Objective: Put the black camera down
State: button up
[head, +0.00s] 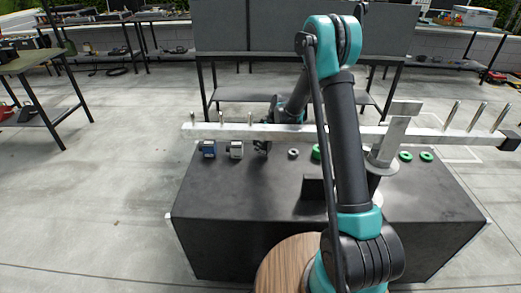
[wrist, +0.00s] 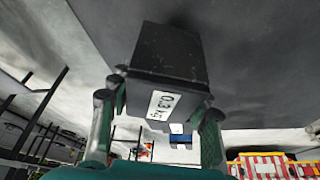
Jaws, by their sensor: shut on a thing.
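The black camera (wrist: 170,55) is a dark box with a white label and fills the upper middle of the wrist view. My gripper (wrist: 160,100) is shut on it, with one finger at each side.
A blue object (head: 208,149) and a grey one (head: 236,149) stand left of my gripper. A grey ring (head: 293,153) and green rings (head: 426,156) lie to the right. A pale beam with upright pegs (head: 225,131) runs along the back. The table's front left is clear.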

jog(key=shift+f, duration=1.4)
jog(key=o, duration=1)
jog(key=shift+f, duration=0.1)
jog(key=v, duration=1.2)
